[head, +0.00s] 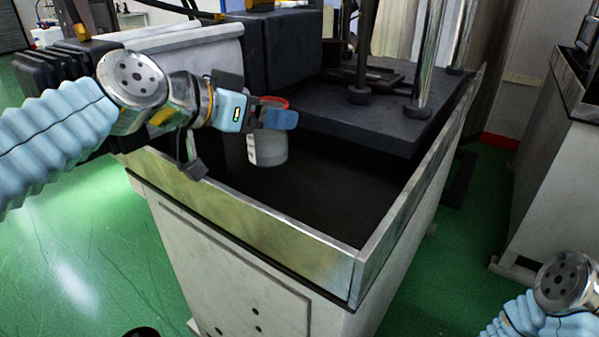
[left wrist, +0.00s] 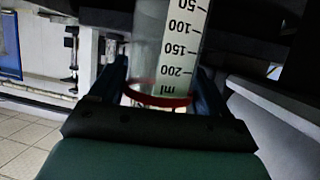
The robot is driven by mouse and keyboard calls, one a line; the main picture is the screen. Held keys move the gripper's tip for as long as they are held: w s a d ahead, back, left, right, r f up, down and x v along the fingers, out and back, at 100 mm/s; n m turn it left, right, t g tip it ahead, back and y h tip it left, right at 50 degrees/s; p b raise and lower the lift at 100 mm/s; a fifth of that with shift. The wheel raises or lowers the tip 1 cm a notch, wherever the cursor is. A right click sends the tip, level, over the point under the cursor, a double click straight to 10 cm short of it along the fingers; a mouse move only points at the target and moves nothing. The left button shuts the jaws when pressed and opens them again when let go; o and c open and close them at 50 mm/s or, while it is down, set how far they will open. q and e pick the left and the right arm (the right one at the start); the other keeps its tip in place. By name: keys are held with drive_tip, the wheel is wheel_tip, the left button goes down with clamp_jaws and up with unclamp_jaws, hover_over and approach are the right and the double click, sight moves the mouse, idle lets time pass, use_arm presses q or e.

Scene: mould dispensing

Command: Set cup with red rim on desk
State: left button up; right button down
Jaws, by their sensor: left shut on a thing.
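A clear cup with a red rim (head: 268,148) hangs over the dark recessed top of the machine. My left gripper (head: 268,115) is shut on it near the rim, and the cup looks roughly upright. In the left wrist view the cup (left wrist: 172,45) shows a white scale with black numbers, and its red rim (left wrist: 158,97) sits between the two fingers (left wrist: 165,90). Whether the cup's base touches the dark surface is hard to tell. My right gripper is out of view; only part of my right arm shows at the lower right. No desk can be made out for certain.
The machine has a raised metal edge (head: 300,238) around its dark recess (head: 330,195). A thick dark plate (head: 400,112) with metal columns (head: 428,60) stands behind the cup. Another machine (head: 560,170) is at the right. Green floor (head: 475,235) lies open between them.

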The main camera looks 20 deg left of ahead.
sight(253, 157)
use_arm(q)
wheel_tip(253, 157, down, 8)
drive_tip(key=shift+r+b, duration=0.15)
drive_tip(key=shift+b, duration=0.4)
drive_tip(key=shift+f+b, duration=0.25)
drive_tip(key=shift+b, duration=0.05)
drive_tip(key=o, duration=1.1)
drive_tip(key=shift+r, duration=0.1)
